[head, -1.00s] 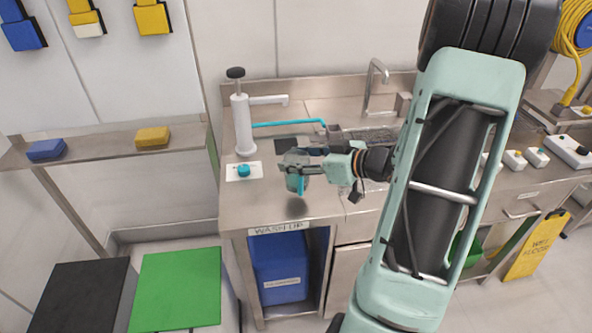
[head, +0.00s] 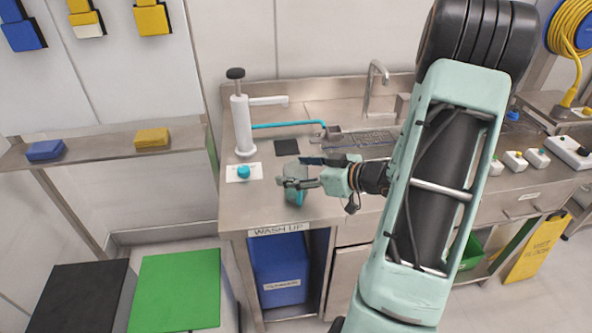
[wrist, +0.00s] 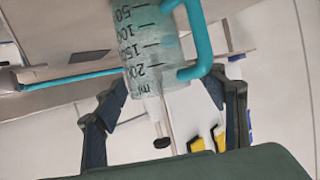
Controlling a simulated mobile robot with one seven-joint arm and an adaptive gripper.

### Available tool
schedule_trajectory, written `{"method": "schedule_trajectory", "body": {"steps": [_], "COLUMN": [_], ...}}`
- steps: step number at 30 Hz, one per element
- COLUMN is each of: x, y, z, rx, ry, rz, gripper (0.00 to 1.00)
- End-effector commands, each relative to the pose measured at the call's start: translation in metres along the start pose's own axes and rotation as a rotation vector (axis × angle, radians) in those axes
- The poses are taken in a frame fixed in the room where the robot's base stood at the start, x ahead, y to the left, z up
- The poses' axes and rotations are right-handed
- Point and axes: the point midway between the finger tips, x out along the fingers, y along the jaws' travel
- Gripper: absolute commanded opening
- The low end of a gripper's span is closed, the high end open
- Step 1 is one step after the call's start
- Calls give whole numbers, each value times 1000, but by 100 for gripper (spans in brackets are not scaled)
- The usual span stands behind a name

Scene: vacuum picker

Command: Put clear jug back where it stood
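The clear jug (head: 294,196), with a teal handle, is near the front of the steel wash-up counter (head: 258,205), mostly screened by my gripper. In the wrist view the jug (wrist: 152,45) shows its dark volume marks and handle; the picture is upside down there, so the jug looks roughly upright. My gripper (head: 304,173) is around the jug's upper part. Its two fingers (wrist: 172,92) are spread, one close to the jug's left side and the other with a gap on the handle side. The jug seems to rest on the counter; its base is hidden.
A white pump dispenser (head: 242,125) and a white pad with a teal knob (head: 244,172) stand to the left. A dark square mat (head: 286,147) lies behind. A teal hose (head: 288,125) and the tap (head: 375,80) are further back. A blue bin (head: 279,265) is below.

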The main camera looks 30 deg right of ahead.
Motion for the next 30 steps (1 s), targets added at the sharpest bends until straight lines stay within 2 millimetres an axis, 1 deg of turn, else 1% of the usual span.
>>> {"method": "schedule_trajectory", "body": {"steps": [7,10,14,18,24,27,30], "x": [-1,-9,-32,-64,-101,-113,-120], "y": [0,1,1,1,1,0,0], "z": [-3,-4,-4,-4,-3,-3,-3], "rx": [0,0,-1,-1,1,0,0], "ry": [0,0,-1,0,-1,0,0], "rz": [0,3,5,5,4,2,1], "gripper": [65,65,65,65,65,65,65]}}
